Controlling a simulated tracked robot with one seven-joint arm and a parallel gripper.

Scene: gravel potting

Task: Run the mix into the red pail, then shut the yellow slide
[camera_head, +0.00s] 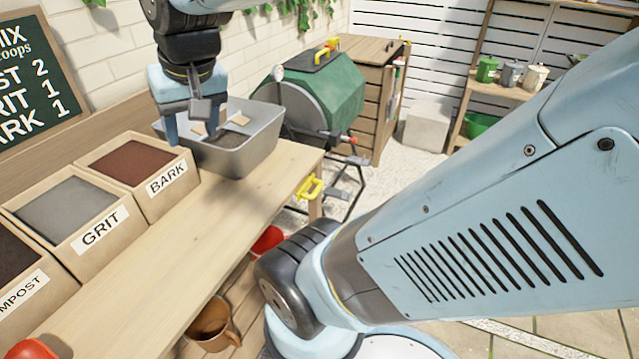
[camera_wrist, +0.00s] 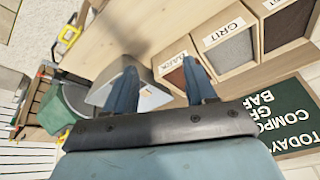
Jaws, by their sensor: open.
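The grey metal mixing trough (camera_head: 255,147) sits on the wooden bench, with some dark mix (camera_head: 226,138) visible inside. It also shows in the wrist view (camera_wrist: 150,97), partly hidden by my gripper. The yellow slide (camera_head: 309,187) is at the bench's right end, apart from my gripper; a yellow part shows in the wrist view (camera_wrist: 69,35). The red pail (camera_head: 267,241) is below the bench edge, mostly hidden by the bench and my arm. My gripper (camera_head: 194,132) is open, pointing down at the trough's left side; its two fingers show apart in the wrist view (camera_wrist: 162,85).
Bins labelled BARK (camera_head: 125,160), GRIT (camera_head: 70,210) and COMPOST (camera_head: 15,262) line the bench's left. A terracotta pot (camera_head: 213,325) is below the bench, and a red object (camera_head: 30,349) is at its near corner. A green drum (camera_head: 325,95) stands behind the trough.

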